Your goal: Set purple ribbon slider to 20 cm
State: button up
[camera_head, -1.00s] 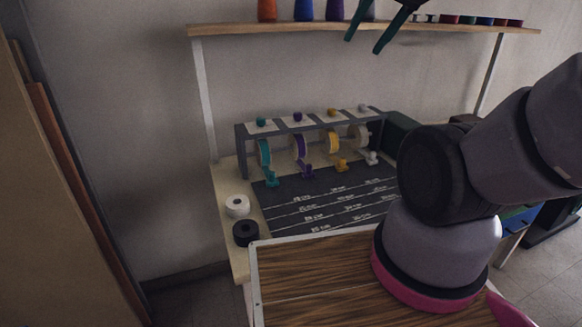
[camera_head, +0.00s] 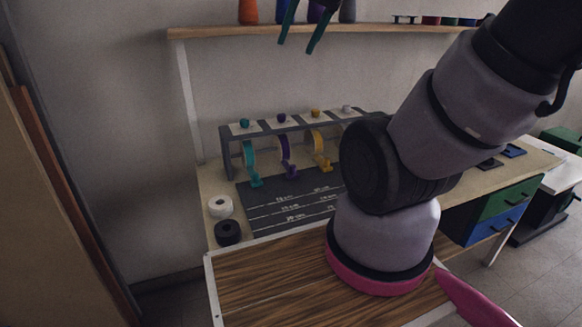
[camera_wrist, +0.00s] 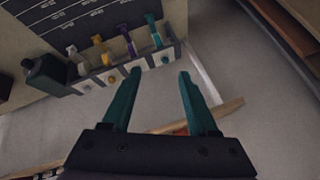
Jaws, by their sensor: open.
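The purple ribbon slider (camera_head: 291,173) hangs at the front end of the purple ribbon (camera_head: 285,149) on a dark rack (camera_head: 225,139). It sits at the back edge of the dark measuring board (camera_head: 262,208), which bears white lines with cm labels. A purple knob (camera_head: 281,118) sits on the rack above it. The slider also shows in the wrist view (camera_wrist: 131,47), upside down. My gripper (camera_head: 296,48) is open and empty, high above the rack in front of the shelf. In the wrist view its dark green fingers (camera_wrist: 158,78) are spread, apart from the slider.
Teal (camera_head: 256,181) and yellow (camera_head: 323,160) sliders flank the purple one. A wooden shelf (camera_head: 215,32) with spools runs above. White (camera_head: 220,206) and black (camera_head: 228,232) rolls stand left of the board. My arm hides the board's right part.

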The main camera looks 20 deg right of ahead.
jog(key=w+d+f+g, duration=0.2)
jog(key=w+f, duration=0.2)
jog(key=w, duration=0.4)
jog(key=g+h, duration=0.2)
jog(key=g, duration=0.3)
send_over(293, 166)
notch_tip(293, 166, down, 31)
jog(key=f, duration=1.1)
jog(key=shift+w+f, duration=0.15)
jog(key=shift+w, duration=0.05)
grip_shut()
